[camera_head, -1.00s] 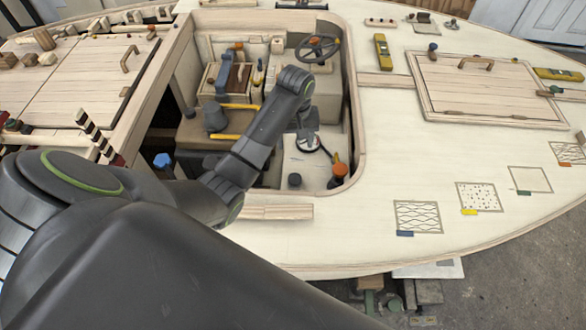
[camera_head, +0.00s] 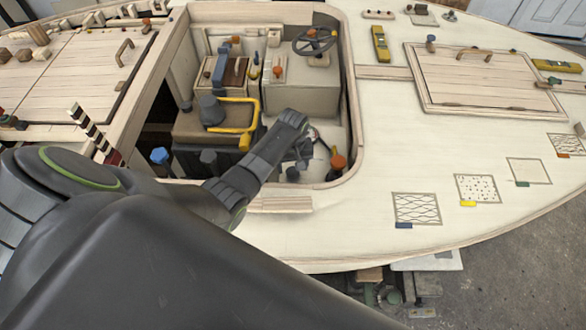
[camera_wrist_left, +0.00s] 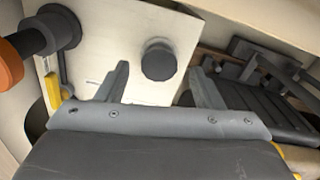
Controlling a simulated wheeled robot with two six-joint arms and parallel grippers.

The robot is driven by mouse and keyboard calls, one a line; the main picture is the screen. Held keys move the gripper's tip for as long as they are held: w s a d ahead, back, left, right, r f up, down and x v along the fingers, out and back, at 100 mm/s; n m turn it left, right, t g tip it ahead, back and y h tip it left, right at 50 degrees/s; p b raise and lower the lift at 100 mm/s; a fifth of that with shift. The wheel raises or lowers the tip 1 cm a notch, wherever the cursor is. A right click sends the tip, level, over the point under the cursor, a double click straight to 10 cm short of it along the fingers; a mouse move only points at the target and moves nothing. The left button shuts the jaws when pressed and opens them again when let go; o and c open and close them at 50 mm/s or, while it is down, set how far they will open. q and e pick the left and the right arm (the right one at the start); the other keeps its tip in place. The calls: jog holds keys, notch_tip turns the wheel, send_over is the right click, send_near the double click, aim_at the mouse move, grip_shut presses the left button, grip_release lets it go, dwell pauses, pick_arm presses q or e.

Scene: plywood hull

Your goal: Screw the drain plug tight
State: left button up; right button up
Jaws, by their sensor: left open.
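A dark round knob (camera_wrist_left: 158,60), which looks like the drain plug, stands on the pale cockpit floor. In the wrist view it lies between and beyond the fingertips of my left gripper (camera_wrist_left: 158,72), which is open and empty. The knob appears apart from both fingers. In the head view, my left gripper (camera_head: 304,154) is low inside the cockpit well, and a dark knob (camera_head: 292,174) shows just below it. The wrist hides part of the floor there. My right gripper is not in view.
An orange-topped post (camera_head: 338,162) stands close to the right of my gripper; it also shows in the wrist view (camera_wrist_left: 10,65). A yellow handle (camera_head: 247,130) and a steering wheel (camera_head: 314,40) are farther back. The cockpit rim (camera_head: 352,150) borders the well.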

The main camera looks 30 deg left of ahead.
pick_arm(q)
jog(key=shift+f, duration=1)
jog(key=shift+c, duration=0.4)
jog(key=c, duration=0.9)
jog(key=shift+r+m+p, duration=0.15)
jog(key=shift+m+p, duration=0.5)
jog(key=shift+m, duration=0.45)
jog(key=shift+m+p, duration=0.4)
jog(key=shift+m, duration=0.9)
jog(key=o, duration=1)
